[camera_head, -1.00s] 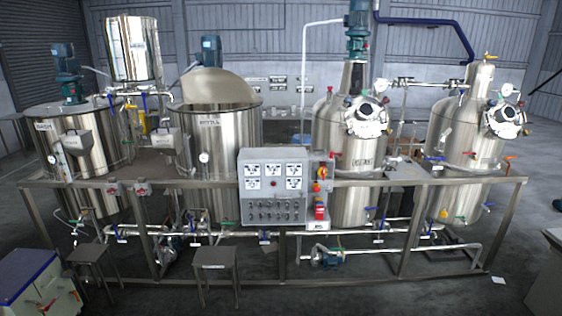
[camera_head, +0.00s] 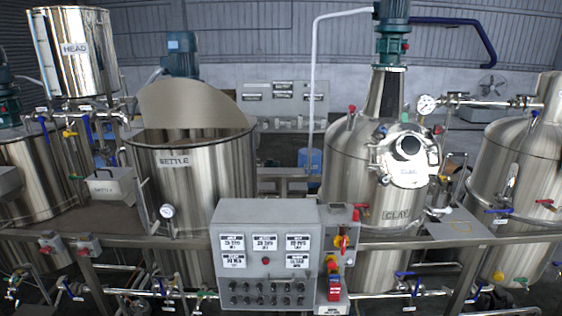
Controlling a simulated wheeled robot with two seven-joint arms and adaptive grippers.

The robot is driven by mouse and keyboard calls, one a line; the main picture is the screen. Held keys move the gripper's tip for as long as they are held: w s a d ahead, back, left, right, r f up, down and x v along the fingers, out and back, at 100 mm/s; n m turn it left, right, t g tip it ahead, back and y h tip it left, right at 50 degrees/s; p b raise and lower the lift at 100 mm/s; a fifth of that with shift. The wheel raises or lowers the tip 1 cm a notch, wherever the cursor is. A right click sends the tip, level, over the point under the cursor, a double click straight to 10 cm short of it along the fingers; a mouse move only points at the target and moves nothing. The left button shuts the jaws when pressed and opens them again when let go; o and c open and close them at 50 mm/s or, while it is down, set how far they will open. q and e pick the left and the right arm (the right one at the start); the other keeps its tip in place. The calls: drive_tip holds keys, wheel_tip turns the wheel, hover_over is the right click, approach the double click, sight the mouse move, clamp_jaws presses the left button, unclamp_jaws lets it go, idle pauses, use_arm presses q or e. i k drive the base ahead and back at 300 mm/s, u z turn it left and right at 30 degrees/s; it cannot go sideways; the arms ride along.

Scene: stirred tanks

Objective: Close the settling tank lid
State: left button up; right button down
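The settling tank (camera_head: 200,175) is a steel cylinder labelled "SETTLE", left of centre in the head view. Its lid (camera_head: 190,105) is a half-round metal plate standing raised at the back of the rim, so the tank's top is open at the front. The tank's inside is mostly hidden by the front wall. Neither of my grippers shows in the head view.
A control panel (camera_head: 265,255) stands in front, right of the settling tank. The head tank (camera_head: 75,55) rises at the left. The clay tank (camera_head: 345,170) with a round hatch (camera_head: 403,155) is at the right. A rail and pipes run along the front.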

sight(170, 103)
drive_tip(key=i, duration=1.45)
drive_tip(key=u, duration=1.5)
